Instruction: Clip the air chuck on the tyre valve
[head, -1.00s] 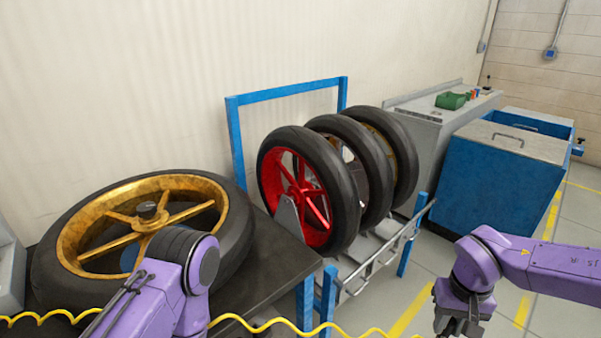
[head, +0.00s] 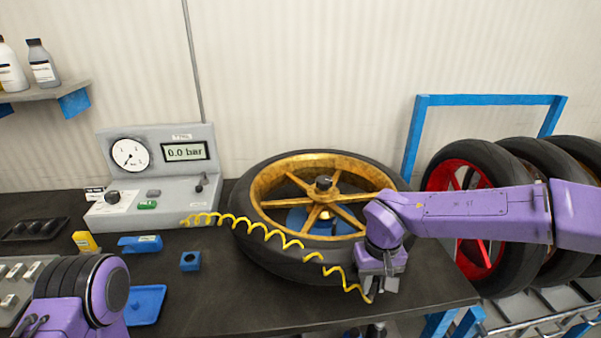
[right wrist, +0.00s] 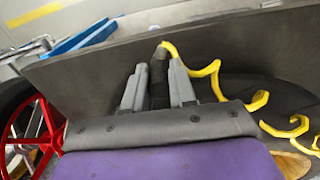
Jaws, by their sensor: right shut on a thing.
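A black tyre (head: 290,262) on a gold-spoked rim (head: 272,210) lies flat on the dark bench. My right gripper (head: 372,290) is at the tyre's front right side, low near the bench's front edge. It is shut on the air chuck, a dark cylinder (right wrist: 158,78) between the two grey fingers in the right wrist view. The yellow coiled hose (head: 285,238) runs from the gauge unit across the tyre to the chuck. I cannot make out the tyre valve. My left arm shows at the lower left, but its gripper is out of view.
The gauge unit (head: 165,205) reads 0.0 bar at the back left. Blue trays (head: 146,303), a small blue block (head: 190,261) and a yellow item (head: 85,241) lie on the bench's left. A rack with a red-rimmed wheel (head: 468,180) and others stands right, behind my right arm.

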